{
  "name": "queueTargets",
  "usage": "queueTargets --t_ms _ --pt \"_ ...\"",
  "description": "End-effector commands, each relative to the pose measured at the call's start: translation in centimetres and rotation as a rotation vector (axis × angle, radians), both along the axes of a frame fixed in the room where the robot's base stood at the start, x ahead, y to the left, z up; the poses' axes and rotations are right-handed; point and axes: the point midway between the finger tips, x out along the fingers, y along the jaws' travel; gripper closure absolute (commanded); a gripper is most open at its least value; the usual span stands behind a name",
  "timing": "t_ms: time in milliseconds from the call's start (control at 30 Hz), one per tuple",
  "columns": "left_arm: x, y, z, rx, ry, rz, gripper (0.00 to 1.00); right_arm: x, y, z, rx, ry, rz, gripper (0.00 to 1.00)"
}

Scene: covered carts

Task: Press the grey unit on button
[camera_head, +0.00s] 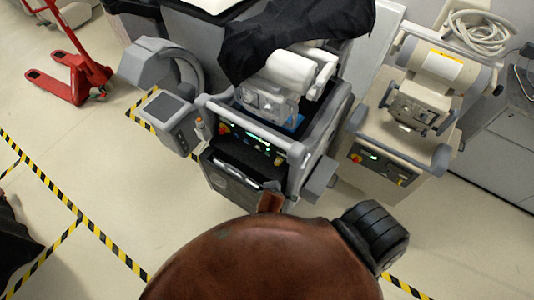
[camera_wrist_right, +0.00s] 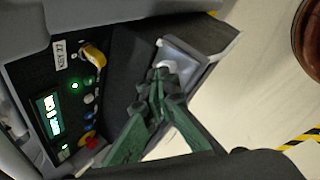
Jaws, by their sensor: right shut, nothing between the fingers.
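The grey unit (camera_head: 270,140) stands in the middle of the head view, with a dark control panel (camera_head: 245,142) carrying a red knob and green lights. The right wrist view shows a panel (camera_wrist_right: 60,95) at the left, with a yellow key switch (camera_wrist_right: 94,56), a lit green button (camera_wrist_right: 75,86), blue buttons, a red knob (camera_wrist_right: 91,140) and a green display (camera_wrist_right: 52,115). I cannot tell which is the on button. My right gripper (camera_wrist_right: 160,85) has green fingers, shut and empty, right of the buttons and in front of a grey bracket (camera_wrist_right: 185,65). My left gripper is not in view.
A large brown rounded object (camera_head: 260,265) covers the bottom of the head view. A beige unit (camera_head: 410,110) with its own panel stands right of the grey unit. A black cloth (camera_head: 300,35) drapes over the back. A red pallet jack (camera_head: 75,65) is far left.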

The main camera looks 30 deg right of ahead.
Motion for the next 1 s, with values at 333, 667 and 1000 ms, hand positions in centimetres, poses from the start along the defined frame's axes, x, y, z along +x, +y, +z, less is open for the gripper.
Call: queueTargets --t_ms 333,667,1000 --pt "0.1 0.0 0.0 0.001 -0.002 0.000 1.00 6.3 2.0 -1.6 -0.471 0.047 0.506 1.00" --pt "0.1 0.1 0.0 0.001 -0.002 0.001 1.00 11.2 3.2 -1.9 -0.957 0.110 0.924 1.00" --pt "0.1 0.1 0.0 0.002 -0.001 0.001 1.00 11.3 3.3 -1.9 -0.968 0.112 0.933 1.00"
